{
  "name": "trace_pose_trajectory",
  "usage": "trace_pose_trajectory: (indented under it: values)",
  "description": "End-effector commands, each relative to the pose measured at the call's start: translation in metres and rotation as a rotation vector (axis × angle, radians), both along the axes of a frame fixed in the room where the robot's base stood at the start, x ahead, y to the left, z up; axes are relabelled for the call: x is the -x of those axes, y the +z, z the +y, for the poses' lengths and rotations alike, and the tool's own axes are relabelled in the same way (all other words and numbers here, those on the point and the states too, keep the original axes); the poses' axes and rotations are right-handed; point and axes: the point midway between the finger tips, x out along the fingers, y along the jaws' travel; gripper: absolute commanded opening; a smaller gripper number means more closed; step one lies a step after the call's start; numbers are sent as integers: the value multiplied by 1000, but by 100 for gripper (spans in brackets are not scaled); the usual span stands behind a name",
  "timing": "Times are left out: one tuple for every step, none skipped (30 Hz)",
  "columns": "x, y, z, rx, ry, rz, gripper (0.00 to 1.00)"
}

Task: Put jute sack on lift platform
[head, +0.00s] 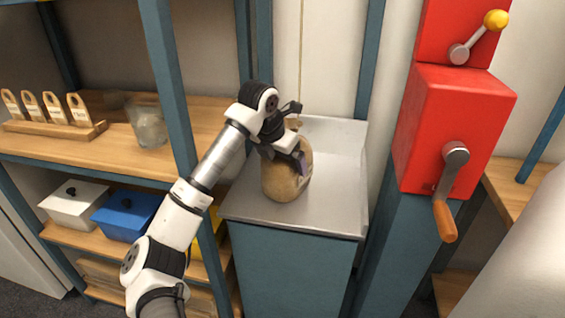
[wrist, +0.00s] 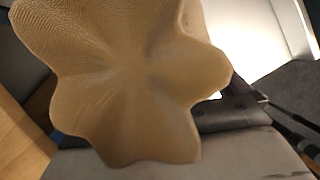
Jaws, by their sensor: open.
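The tan jute sack (head: 281,184) stands roughly upright on the grey metal lift platform (head: 334,205) in the head view, near its left side. My gripper (head: 287,149) is at the upper part of the sack, with its jaws open. A dark finger shows at the sack's right side, very close to it; I cannot tell whether it touches. In the wrist view, the sack (wrist: 130,85) fills much of the picture with its folded, lobed top, hiding part of the jaws.
A blue post (head: 178,110) and wooden shelves (head: 190,120) with a glass jar (head: 148,127) are left of the platform. A red crank box (head: 452,125) with an orange-handled crank (head: 446,215) stands to the right. A thin cord (head: 301,55) hangs behind my gripper. The platform's right part is clear.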

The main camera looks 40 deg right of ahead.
Motion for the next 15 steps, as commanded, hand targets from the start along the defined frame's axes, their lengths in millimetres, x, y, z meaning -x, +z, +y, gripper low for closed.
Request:
trace_pose_trajectory:
  values:
    - [0, 9, 4, 2, 1, -5, 100]
    - [1, 14, 6, 1, 1, -7, 100]
    - [2, 23, 9, 2, 1, -7, 100]
    - [2, 29, 12, 2, 2, -8, 100]
    - [3, 35, 14, 1, 0, -7, 100]
    - [4, 43, 17, 1, 2, -7, 100]
    - [5, 50, 20, 1, 1, -7, 100]
    - [6, 56, 22, 1, 2, -6, 100]
    - [7, 63, 25, 1, 1, -7, 100]
    - [8, 69, 27, 1, 2, -6, 100]
    - [8, 74, 29, 1, 1, -6, 100]
    - [9, 80, 31, 1, 1, -6, 100]
    - [10, 84, 33, 1, 1, -4, 100]
    - [11, 87, 34, 1, 1, -4, 100]
    - [11, 91, 36, 1, 2, -4, 100]
